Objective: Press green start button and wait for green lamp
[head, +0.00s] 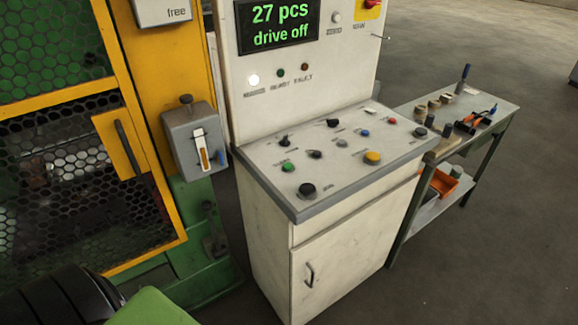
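The green button (288,168) is on the sloped desk of the white control cabinet, near its left front. Nothing touches or covers it. Three lamps sit in a row on the upright panel above the desk. The left lamp (253,79) is lit white. The middle lamp (280,72) is dark green and looks unlit. The right lamp (305,67) is dark reddish and looks unlit. The display (278,24) reads "27 pcs" and "drive off" in green. Neither of my grippers is in view.
Other knobs and buttons crowd the desk, including a yellow button (372,158) and a black knob (307,190). A yellow and green machine with a mesh guard (60,130) stands at left. A bench (480,108) with tools stands at right. Open floor (500,240) lies in front.

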